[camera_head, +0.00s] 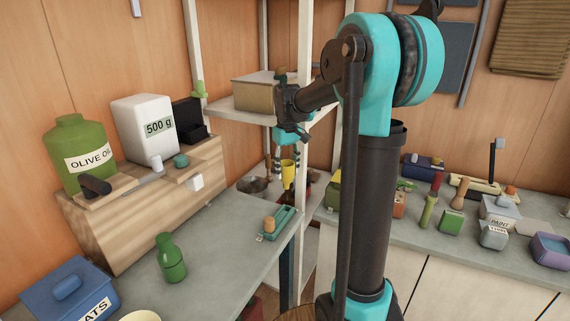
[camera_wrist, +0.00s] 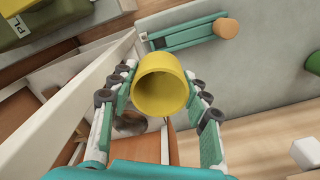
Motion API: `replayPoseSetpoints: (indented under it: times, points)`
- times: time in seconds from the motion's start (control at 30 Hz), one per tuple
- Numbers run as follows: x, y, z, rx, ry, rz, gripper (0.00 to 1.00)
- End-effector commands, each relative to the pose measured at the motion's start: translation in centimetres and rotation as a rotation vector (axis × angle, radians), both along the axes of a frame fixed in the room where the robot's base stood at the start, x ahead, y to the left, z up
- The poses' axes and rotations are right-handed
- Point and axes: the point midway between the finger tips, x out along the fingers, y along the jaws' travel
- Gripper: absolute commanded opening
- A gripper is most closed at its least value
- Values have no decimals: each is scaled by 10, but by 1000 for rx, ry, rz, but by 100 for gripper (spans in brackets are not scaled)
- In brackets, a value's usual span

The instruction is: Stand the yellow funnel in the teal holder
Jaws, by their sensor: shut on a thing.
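The yellow funnel (camera_head: 288,168) is held by my gripper (camera_head: 287,160), whose fingers point down on both sides of it. In the wrist view the funnel (camera_wrist: 160,92) sits between the two fingers of my gripper (camera_wrist: 160,78), its round wide mouth facing the camera. Its lower end is hidden. The teal holder (camera_head: 280,222) lies on the grey counter near its right end, with a wooden cylinder (camera_head: 269,223) at one end. The holder also shows at the top of the wrist view (camera_wrist: 183,38), apart from the funnel.
A green bottle (camera_head: 171,261) and a blue lidded box (camera_head: 68,290) stand on the grey counter (camera_head: 222,262). A white shelf post (camera_head: 304,60) rises behind my gripper. The counter between bottle and holder is clear. A second counter at right carries several small items.

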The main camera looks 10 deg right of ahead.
Motion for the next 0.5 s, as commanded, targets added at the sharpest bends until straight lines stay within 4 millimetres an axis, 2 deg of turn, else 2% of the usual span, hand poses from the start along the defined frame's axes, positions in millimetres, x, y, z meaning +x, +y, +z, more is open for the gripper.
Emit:
replayPoseSetpoints:
  times: [0.37, 0.5]
  points:
    - [-1, 0, 0, 0, 0, 0, 10]
    - [-1, 0, -8, 0, 0, 0, 10]
